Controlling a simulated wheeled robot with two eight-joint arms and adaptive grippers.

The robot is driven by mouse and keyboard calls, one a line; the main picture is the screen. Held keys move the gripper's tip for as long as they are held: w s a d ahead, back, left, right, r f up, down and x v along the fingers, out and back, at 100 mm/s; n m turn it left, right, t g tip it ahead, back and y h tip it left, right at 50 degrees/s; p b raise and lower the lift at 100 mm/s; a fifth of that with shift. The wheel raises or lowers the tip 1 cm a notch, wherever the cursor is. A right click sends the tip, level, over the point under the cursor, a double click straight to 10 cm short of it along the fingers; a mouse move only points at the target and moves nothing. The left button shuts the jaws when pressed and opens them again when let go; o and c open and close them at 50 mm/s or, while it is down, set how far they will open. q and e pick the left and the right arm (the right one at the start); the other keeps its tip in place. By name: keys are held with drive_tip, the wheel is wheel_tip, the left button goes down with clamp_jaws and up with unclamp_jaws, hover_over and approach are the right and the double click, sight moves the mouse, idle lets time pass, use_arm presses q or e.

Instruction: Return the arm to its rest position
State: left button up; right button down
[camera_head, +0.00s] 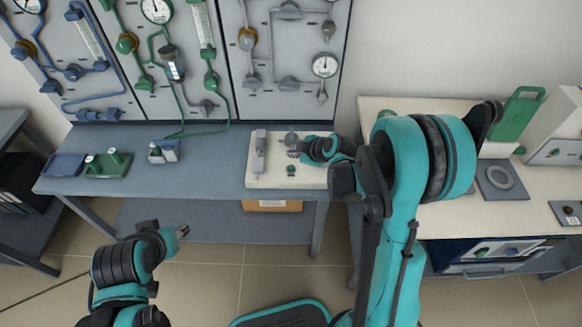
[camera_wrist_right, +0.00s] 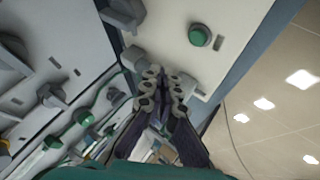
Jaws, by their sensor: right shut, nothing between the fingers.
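My right arm reaches across the right of the head view. Its gripper (camera_head: 294,153) is over the pale panel (camera_head: 268,181) on the blue-grey bench. In the right wrist view the fingers of that gripper (camera_wrist_right: 164,88) are together, with nothing between them. A green button (camera_wrist_right: 199,35) sits on the pale panel, and it also shows below the gripper in the head view (camera_head: 291,170). My left gripper (camera_head: 182,231) is low at the left, in front of the bench and over the floor; it is too small to judge its fingers.
Gas panels (camera_head: 170,60) with gauges and tubing stand behind the bench (camera_head: 215,171). A cream counter (camera_head: 450,218) is at the right, partly behind my arm.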

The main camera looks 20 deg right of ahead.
drive_tip(key=s+a+r+m+h, duration=0.1)
drive_tip(key=s+r+m+h, duration=0.1)
drive_tip(key=s+r+m, duration=0.6)
drive_tip(key=s+r+m+h, duration=0.1)
drive_tip(key=s+r+m, duration=0.1)
drive_tip(key=s, duration=0.6)
drive_tip(key=s+r+m+g+h, duration=0.1)
drive_tip(key=s+m, duration=0.3)
drive_tip(key=s, duration=0.5)
drive_tip(key=shift+d+r, duration=0.4)
drive_tip(key=shift+d, duration=0.05)
idle(2.6)
